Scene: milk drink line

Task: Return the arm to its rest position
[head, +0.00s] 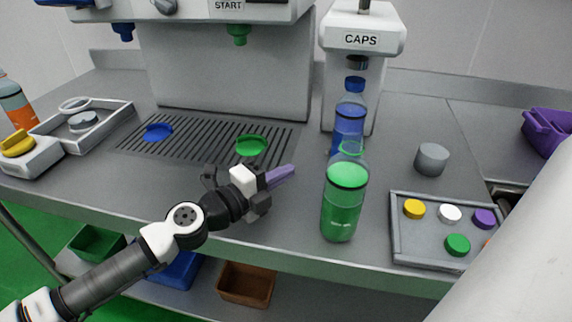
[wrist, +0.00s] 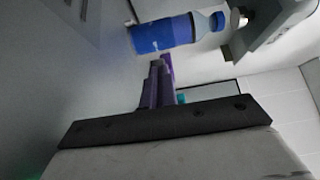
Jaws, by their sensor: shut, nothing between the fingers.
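My gripper (head: 280,175) is shut and empty, its purple fingers together. In the head view it is over the front part of the steel counter, left of the green bottle and in front of the drip grille. The arm reaches in from the lower left. In the wrist view the shut fingers (wrist: 158,82) point away from the camera. A capless bottle of green liquid (head: 344,200) stands close to the right of the fingertips, apart from them. A blue bottle with a blue cap (head: 349,125) stands under the CAPS machine; it also shows in the wrist view (wrist: 165,33).
The CAPS machine (head: 362,38) and the dispenser with START (head: 225,75) stand behind. The drip grille (head: 200,143) holds blue and green discs. A tray of colored caps (head: 400,245) is at right. A yellow button (head: 17,143) and a framed tray (head: 105,117) are at left.

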